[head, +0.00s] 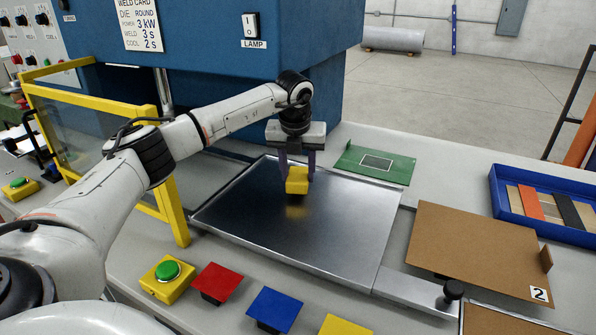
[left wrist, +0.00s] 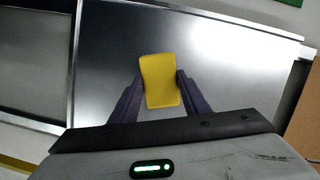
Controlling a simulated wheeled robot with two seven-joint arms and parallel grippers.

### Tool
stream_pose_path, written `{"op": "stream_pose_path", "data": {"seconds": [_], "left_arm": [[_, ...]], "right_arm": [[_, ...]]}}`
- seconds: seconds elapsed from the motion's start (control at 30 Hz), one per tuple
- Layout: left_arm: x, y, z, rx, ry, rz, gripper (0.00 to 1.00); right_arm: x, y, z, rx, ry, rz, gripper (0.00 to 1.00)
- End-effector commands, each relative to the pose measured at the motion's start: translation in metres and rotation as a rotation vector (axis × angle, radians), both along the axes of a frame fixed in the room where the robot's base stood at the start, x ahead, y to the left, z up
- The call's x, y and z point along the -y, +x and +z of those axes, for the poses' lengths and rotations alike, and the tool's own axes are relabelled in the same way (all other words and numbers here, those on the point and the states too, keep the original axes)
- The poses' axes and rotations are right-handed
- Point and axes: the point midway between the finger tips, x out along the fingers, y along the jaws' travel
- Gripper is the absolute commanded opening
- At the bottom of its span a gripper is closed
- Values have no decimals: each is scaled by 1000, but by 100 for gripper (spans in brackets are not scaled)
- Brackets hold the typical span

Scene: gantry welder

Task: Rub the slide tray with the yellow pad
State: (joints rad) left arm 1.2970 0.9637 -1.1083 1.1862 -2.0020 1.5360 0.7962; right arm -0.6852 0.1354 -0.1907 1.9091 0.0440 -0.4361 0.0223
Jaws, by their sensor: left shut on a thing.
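The slide tray (head: 325,225) is a flat shiny metal plate with a raised rim, lying in front of the blue machine. My left gripper (head: 297,176) is over the far middle part of the tray, pointing down. It is shut on the yellow pad (head: 297,186), a small block. In the left wrist view the pad (left wrist: 160,80) sits between the two dark fingers, with the tray (left wrist: 225,65) beneath it. A yellow reflection shows below the pad; I cannot tell whether the pad touches the tray. My right gripper is not in view.
A yellow-framed clear guard (head: 172,200) stands left of the tray. A green plate (head: 372,164), a brown board (head: 475,245) and a blue bin (head: 497,190) lie to the right. A green button box (head: 167,279) and coloured plates, including a red one (head: 217,281), are in front.

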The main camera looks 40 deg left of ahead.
Motion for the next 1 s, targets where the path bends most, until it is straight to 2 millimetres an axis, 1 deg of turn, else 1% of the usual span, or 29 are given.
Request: {"op": "stream_pose_path", "data": {"seconds": [1.0], "left_arm": [[0, 0, -19, 0, 0, 0, 17]], "right_arm": [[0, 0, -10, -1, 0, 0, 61]]}}
